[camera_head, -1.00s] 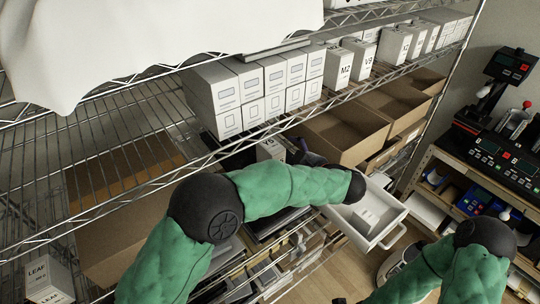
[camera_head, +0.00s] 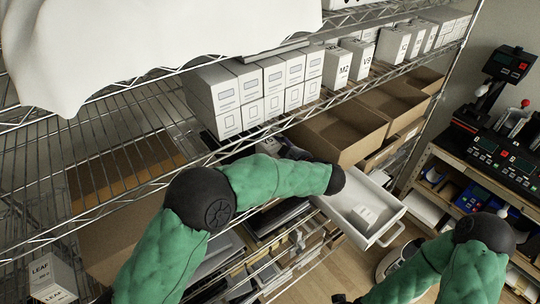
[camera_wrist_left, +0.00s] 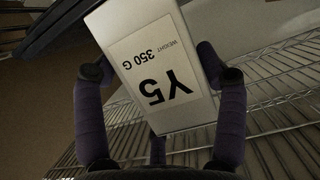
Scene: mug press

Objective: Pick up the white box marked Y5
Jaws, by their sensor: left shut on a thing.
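The white box marked Y5 (camera_wrist_left: 158,70) fills the middle of the left wrist view, tilted, with its label upside down. My left gripper (camera_wrist_left: 160,76) is shut on it, with purple fingers against its left and right sides and a third finger at its lower edge. In the head view my left gripper (camera_head: 291,150) is at the wire shelf, below and right of the stacked boxes, partly hidden by my own arm. The box is mostly hidden there. Only a dark tip, probably of my right gripper (camera_head: 340,299), shows at the bottom edge.
Several white boxes (camera_head: 230,90) stand on the upper shelf. Open cardboard bins (camera_head: 345,130) are right of the left gripper. A white open tray (camera_head: 390,213) holding small white items lies below. Shelf wires (camera_head: 215,155) run close by. A bench with devices (camera_head: 500,150) stands right.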

